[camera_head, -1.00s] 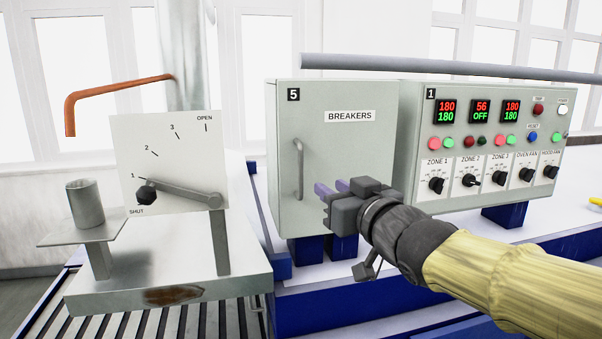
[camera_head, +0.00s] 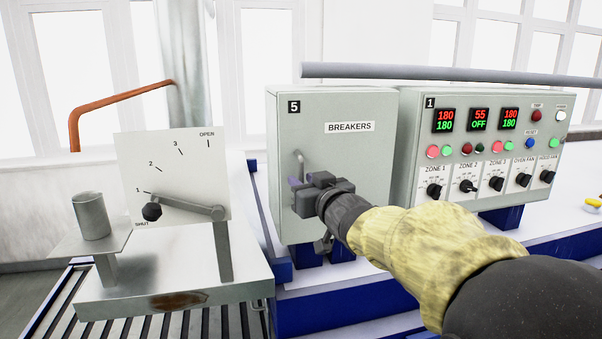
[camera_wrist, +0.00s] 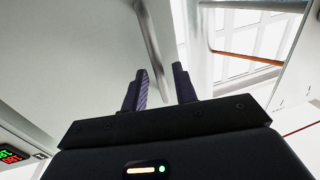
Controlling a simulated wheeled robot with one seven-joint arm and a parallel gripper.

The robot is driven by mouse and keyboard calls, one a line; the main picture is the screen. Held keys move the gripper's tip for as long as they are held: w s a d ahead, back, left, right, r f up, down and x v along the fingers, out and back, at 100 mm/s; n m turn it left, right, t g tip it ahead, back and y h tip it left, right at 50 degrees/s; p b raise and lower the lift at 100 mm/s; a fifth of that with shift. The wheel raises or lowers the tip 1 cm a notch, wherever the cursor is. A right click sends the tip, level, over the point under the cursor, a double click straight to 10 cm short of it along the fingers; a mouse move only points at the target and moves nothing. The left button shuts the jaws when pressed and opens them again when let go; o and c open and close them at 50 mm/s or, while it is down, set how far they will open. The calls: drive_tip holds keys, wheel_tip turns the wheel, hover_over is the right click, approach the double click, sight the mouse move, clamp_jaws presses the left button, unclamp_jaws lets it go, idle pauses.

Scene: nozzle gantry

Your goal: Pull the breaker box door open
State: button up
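The grey breaker box (camera_head: 338,103), labelled BREAKERS and marked 5, stands in the middle of the head view with its door (camera_head: 362,165) closed. A vertical metal bar handle (camera_head: 300,163) is on the door's left side; its lower part is hidden behind my gripper (camera_head: 297,190). In the wrist view the handle (camera_wrist: 152,42) runs down between the two purple-dark fingers of my gripper (camera_wrist: 161,78). The fingers are apart, with visible space beside the bar, so the gripper is open around the handle. I cannot tell whether a finger touches it.
The control panel (camera_head: 470,205), marked 1, with displays, buttons and knobs, adjoins the box on the right. A lever plate (camera_head: 180,170) marked SHUT to OPEN and a metal cup (camera_head: 90,215) stand to the left. A grey pipe (camera_head: 450,72) runs behind and above the panel.

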drive_tip(key=shift+p+x, duration=0.35)
drive_tip(key=shift+x, duration=0.7)
clamp_jaws()
drive_tip(key=shift+s, duration=0.15)
